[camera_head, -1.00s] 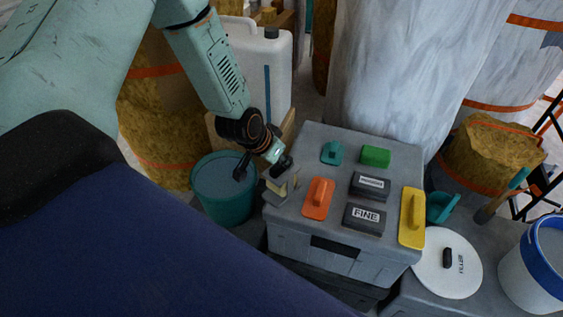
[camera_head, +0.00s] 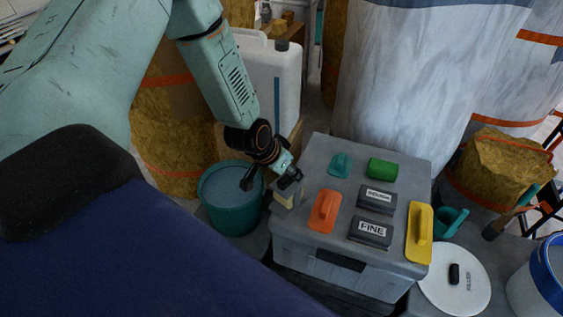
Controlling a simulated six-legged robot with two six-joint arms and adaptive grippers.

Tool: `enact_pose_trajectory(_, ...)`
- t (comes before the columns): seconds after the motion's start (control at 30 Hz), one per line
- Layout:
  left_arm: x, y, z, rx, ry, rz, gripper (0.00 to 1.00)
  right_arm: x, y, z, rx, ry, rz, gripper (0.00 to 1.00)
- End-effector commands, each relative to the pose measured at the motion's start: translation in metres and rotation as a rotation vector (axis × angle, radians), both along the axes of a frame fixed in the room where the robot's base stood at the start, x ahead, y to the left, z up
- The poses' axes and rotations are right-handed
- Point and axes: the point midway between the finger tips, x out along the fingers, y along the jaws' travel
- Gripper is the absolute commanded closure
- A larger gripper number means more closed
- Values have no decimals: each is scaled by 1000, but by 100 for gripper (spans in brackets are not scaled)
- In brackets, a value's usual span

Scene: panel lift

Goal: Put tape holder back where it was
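What looks like the tape holder (camera_head: 287,200), a small grey piece with a pale yellow part, is at the left edge of the grey toolbox lid (camera_head: 318,150). My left gripper (camera_head: 268,183) is just above and left of it. Its two dark fingers are spread apart, one over the teal bucket and one close to the top of the holder. The fingers partly hide the holder, and I cannot tell whether they touch it. My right gripper is not in view.
On the lid lie an orange float (camera_head: 325,210), a teal tool (camera_head: 340,165), a green block (camera_head: 382,168), dark sanding blocks (camera_head: 370,232) and a yellow float (camera_head: 419,235). A teal bucket (camera_head: 230,218) stands left, a white canister (camera_head: 275,85) behind.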

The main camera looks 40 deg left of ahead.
Motion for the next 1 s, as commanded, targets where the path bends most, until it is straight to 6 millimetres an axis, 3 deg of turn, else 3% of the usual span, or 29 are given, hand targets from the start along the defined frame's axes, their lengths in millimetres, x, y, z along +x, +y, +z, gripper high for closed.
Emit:
enact_pose_trajectory(0.6,-41,9,74,-3,0,3,55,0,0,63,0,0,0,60)
enact_pose_trajectory(1.0,-58,12,100,-2,-1,1,55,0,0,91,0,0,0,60)
